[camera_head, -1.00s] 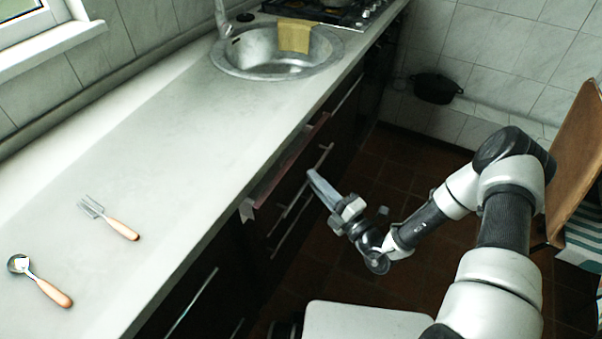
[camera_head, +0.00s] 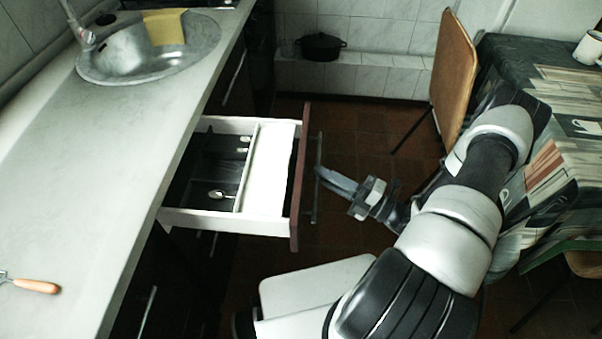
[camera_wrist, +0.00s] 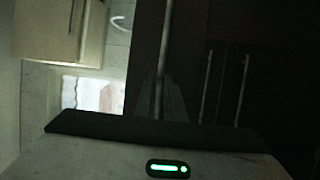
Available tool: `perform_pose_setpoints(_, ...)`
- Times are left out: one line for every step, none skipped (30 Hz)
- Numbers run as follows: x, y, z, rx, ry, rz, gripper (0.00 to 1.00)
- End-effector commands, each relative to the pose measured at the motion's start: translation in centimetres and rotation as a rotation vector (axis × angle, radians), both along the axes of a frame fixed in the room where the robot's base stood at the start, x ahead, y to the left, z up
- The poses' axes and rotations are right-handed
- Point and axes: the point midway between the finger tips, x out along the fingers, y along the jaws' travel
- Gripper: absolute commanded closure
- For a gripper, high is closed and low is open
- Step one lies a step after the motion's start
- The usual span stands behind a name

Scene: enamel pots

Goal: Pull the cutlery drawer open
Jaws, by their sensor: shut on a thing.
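The cutlery drawer (camera_head: 233,223) stands far out from under the counter, with white walls and a dark reddish front (camera_head: 300,180). Inside are dark compartments holding a spoon (camera_head: 221,195) and other small cutlery (camera_head: 243,145), with a white section nearer the front. My gripper (camera_head: 320,173) reaches the drawer's bar handle (camera_head: 317,200) from the right and is shut on it. In the wrist view the handle (camera_wrist: 163,55) runs upright between my dark fingers (camera_wrist: 160,98). The exact contact is dim there.
The counter (camera_head: 120,140) runs along the left, with a sink (camera_head: 150,50) and part of a wooden-handled utensil (camera_head: 35,286). A wooden chair (camera_head: 455,70) and cloth-covered table (camera_head: 560,80) stand right, close to my arm. Tiled floor (camera_head: 360,130) is open beyond the drawer.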

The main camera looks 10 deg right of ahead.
Motion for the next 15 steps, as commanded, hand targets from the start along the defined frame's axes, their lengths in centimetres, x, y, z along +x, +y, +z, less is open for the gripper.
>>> perform_pose_setpoints(-0.3, -0.7, -0.1, -0.002, 0.001, 0.0, 1.0)
perform_pose_setpoints(-0.4, -1.0, -0.1, -0.002, 0.001, 0.0, 1.0)
perform_pose_setpoints(-0.5, -1.4, -0.1, -0.002, 0.001, 0.0, 1.0)
perform_pose_setpoints(-0.6, -1.6, -0.1, -0.002, 0.001, 0.0, 1.0)
perform_pose_setpoints(-0.7, -1.8, -0.1, -0.002, 0.0, 0.001, 1.0)
perform_pose_setpoints(-0.8, -2.1, -0.1, -0.002, 0.0, 0.002, 1.0)
perform_pose_setpoints(-0.8, -2.2, -0.1, -0.002, 0.0, 0.002, 1.0)
perform_pose_setpoints(-0.9, -2.3, -0.1, -0.002, 0.0, 0.002, 1.0)
perform_pose_setpoints(-0.9, -2.5, -0.1, -0.002, 0.0, 0.002, 1.0)
perform_pose_setpoints(-0.9, -2.5, 0.0, -0.002, 0.0, 0.002, 1.0)
perform_pose_setpoints(-0.9, -2.6, 0.0, -0.002, 0.0, 0.002, 1.0)
perform_pose_setpoints(-0.9, -2.6, 0.0, -0.001, 0.0, 0.002, 1.0)
perform_pose_setpoints(-0.9, -2.6, 0.0, -0.001, 0.0, 0.002, 1.0)
perform_pose_setpoints(-0.9, -2.6, 0.0, -0.001, 0.0, 0.002, 1.0)
perform_pose_setpoints(-0.9, -2.6, 0.0, -0.001, 0.0, 0.002, 1.0)
